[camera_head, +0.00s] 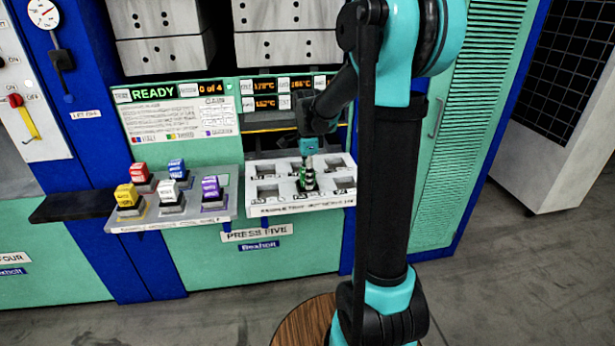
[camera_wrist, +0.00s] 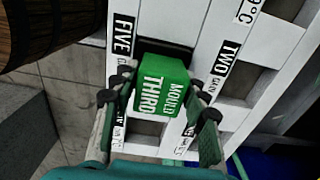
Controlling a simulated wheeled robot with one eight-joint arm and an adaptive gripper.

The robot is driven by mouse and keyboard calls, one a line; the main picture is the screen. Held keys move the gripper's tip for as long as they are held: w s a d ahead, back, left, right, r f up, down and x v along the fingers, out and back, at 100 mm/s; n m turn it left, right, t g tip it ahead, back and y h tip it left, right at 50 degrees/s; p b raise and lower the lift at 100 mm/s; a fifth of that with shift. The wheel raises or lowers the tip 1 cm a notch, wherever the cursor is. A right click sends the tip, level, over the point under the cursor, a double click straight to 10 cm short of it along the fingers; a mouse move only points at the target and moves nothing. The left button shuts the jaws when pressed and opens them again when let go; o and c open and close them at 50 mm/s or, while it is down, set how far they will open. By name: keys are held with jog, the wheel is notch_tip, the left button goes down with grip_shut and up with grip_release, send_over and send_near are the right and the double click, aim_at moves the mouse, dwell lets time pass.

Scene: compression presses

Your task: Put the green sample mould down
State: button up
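The green sample mould (camera_wrist: 163,88) is a small block whose lettered face reads MOULD THIRD in the wrist view. My gripper (camera_wrist: 160,92) has one finger on each side of it and appears shut on it. In the head view, my gripper (camera_head: 308,172) points down over the white sample tray (camera_head: 300,208), with the green mould (camera_head: 303,179) low between its fingers. The mould is at the tray's openings, near the labels FIVE and TWO in the wrist view. Its underside is hidden, so I cannot tell whether it rests in an opening.
A grey shelf (camera_head: 150,224) left of the tray carries red, blue, yellow, white and purple blocks. The press opening (camera_head: 270,120) is behind the tray. A round wooden top (camera_head: 300,325) stands in front, below. The tray's other visible openings look empty.

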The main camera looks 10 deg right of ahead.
jog(key=shift+o, duration=1.2)
jog(key=shift+r, duration=0.1)
notch_tip(320, 180, up, 12)
jog(key=shift+s+f, duration=0.1)
jog(key=s+d+f+n+t, duration=0.2)
jog(key=s+f+n, duration=0.7)
jog(key=s, duration=0.2)
jog(key=s+d+f+n+t, duration=0.2)
jog(key=s+f+n, duration=0.7)
jog(key=s+f, duration=0.1)
jog(key=shift+s, duration=0.45)
